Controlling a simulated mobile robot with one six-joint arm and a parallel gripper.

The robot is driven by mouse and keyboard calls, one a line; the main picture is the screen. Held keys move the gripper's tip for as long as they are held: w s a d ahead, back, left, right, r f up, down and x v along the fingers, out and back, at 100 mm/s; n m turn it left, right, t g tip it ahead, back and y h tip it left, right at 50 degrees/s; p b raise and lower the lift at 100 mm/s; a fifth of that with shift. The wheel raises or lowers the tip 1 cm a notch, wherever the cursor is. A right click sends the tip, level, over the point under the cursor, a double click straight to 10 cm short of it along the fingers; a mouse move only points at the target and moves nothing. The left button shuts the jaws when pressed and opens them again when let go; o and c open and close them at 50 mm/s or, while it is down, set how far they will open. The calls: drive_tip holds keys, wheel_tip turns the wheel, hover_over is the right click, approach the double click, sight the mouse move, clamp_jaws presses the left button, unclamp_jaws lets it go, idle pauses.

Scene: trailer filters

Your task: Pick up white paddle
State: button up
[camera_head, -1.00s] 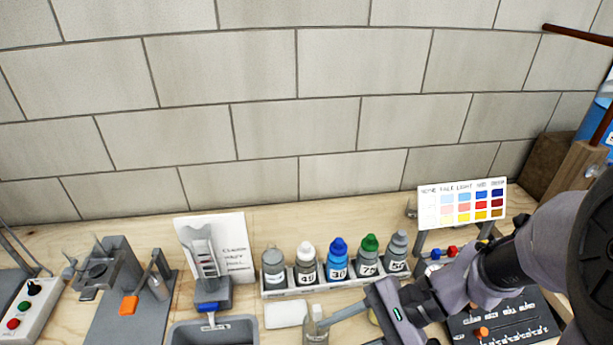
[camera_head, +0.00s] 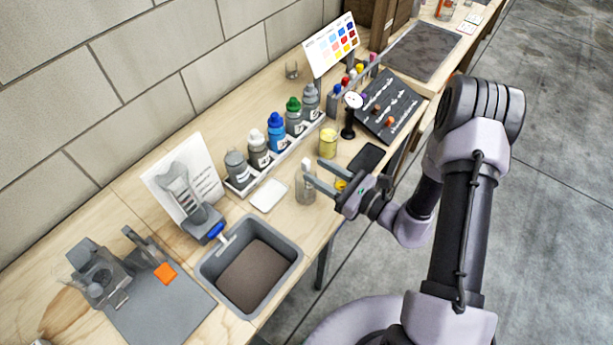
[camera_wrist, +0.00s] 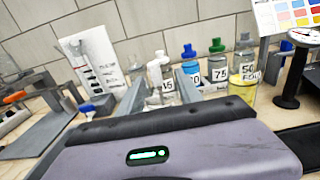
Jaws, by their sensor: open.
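A slim white upright piece, which looks like the white paddle (camera_head: 306,161), stands in a small clear glass jar (camera_head: 304,192) at the bench's front part. In the wrist view the white paddle (camera_wrist: 157,70) shows between my two fingers, near their tips. My gripper (camera_head: 309,173) is open, its grey fingers pointing left across the bench at the jar. The fingers partly cover the jar in the head view. I cannot tell whether a finger touches the paddle or jar. In the wrist view my gripper's body hides the lower part of the jar.
A rack of dropper bottles (camera_head: 277,132) stands behind the jar, with a flat white tile (camera_head: 268,195) to its left. A grey basin (camera_head: 210,269) lies front left. A yellow-filled beaker (camera_head: 328,142), a gauge (camera_head: 351,113) and a dark slab (camera_head: 367,158) are to the right.

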drive_tip(key=shift+x, duration=0.95)
drive_tip(key=b+x, duration=0.1)
drive_tip(key=x, duration=0.4)
drive_tip(key=shift+s+a+r, duration=0.15)
drive_tip(key=shift+s+a, duration=0.05)
clamp_jaws()
